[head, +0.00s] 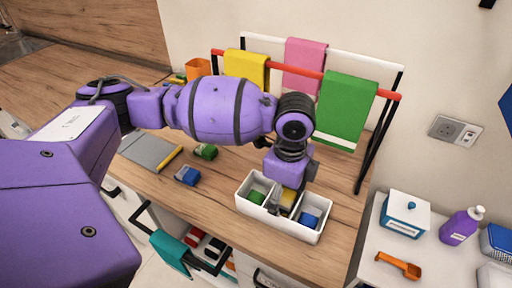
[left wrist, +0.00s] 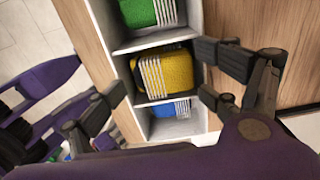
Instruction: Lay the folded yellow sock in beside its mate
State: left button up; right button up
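A white box (head: 290,227) with three compartments stands on the wooden counter. A green sock (head: 256,197) lies in its left compartment and a blue sock (head: 309,219) in its right one. Folded yellow sock material (head: 288,198) with white stripes is in the middle compartment; it also shows in the left wrist view (left wrist: 178,70). I cannot tell whether this is one sock or two side by side. My left gripper (left wrist: 160,84) is over the middle compartment, its fingers spread on either side of the yellow sock with gaps showing. My right gripper is out of view.
A green sock (head: 205,151) and a blue sock (head: 187,176) lie on the counter left of the box, near a grey board (head: 150,152). A rack with a green towel (head: 345,108) stands close behind.

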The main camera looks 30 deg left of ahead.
pick_arm(q)
notch_tip(320, 180, up, 19)
jog(key=p, duration=0.2)
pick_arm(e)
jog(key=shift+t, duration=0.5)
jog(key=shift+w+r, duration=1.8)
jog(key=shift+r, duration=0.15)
